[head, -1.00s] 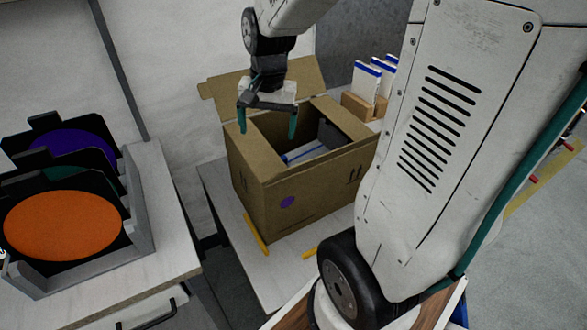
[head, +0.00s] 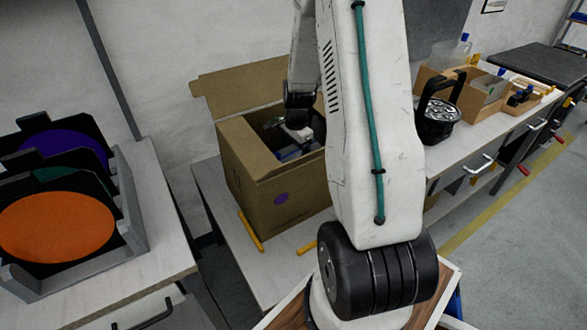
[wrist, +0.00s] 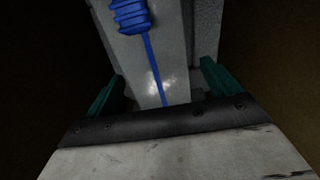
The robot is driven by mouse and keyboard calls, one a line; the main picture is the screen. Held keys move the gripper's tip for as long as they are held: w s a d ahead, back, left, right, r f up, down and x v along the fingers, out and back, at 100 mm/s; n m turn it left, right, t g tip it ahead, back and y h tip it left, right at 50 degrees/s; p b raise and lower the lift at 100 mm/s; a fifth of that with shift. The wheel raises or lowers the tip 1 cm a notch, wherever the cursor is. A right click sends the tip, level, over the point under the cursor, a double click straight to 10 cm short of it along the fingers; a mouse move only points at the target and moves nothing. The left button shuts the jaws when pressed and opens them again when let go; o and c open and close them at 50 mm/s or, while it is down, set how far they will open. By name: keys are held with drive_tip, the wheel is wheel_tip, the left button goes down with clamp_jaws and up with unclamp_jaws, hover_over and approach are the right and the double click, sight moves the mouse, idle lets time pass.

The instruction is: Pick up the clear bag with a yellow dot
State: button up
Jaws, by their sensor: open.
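My gripper (wrist: 160,78) is down inside the open cardboard box (head: 256,178). In the wrist view its two teal fingers are apart, on either side of a pale grey, flat-looking thing (wrist: 150,78) with a blue line and a ribbed blue piece (wrist: 131,16) at its far end. I cannot tell whether the fingers touch it. No yellow dot shows on it, so I cannot tell whether it is the clear bag. In the head view the fingers are hidden by the box, and my arm covers its right side.
The box has a purple dot (head: 281,198) and raised flaps. A grey rack with orange (head: 55,227) and purple discs stands left. A black lamp (head: 438,112), a clear item with a blue top (head: 464,46) and a carton (head: 485,92) are on the right bench.

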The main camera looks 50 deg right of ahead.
wheel_tip(320, 180, down, 4)
drive_tip(key=shift+r, duration=0.1)
drive_tip(key=c, duration=1)
drive_tip(key=shift+w+r, duration=0.1)
drive_tip(key=shift+r, duration=0.1)
